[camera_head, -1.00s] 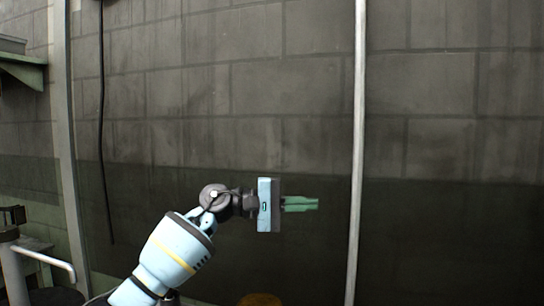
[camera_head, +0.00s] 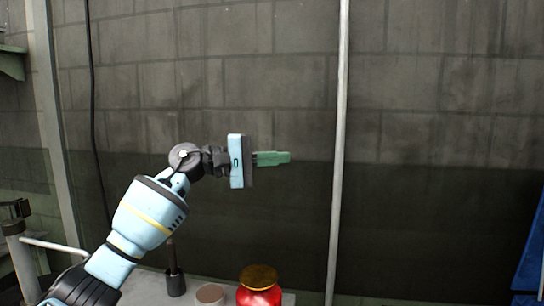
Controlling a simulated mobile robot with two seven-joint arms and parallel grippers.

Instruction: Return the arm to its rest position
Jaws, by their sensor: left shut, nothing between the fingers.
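My left arm (camera_head: 142,219) comes in from the lower left and is light blue with black joints. Its gripper (camera_head: 286,157) points right, with its green fingers together and nothing between them. The gripper is in the air in front of the grey block wall, apart from everything around it. My right gripper does not show.
A red jar with a brownish top (camera_head: 259,292) stands at the bottom middle. A small round brown-topped thing (camera_head: 210,294) and a dark upright holder (camera_head: 175,283) are left of it. A pale vertical pole (camera_head: 338,150) stands right of the gripper. A blue thing (camera_head: 530,255) is at the right edge.

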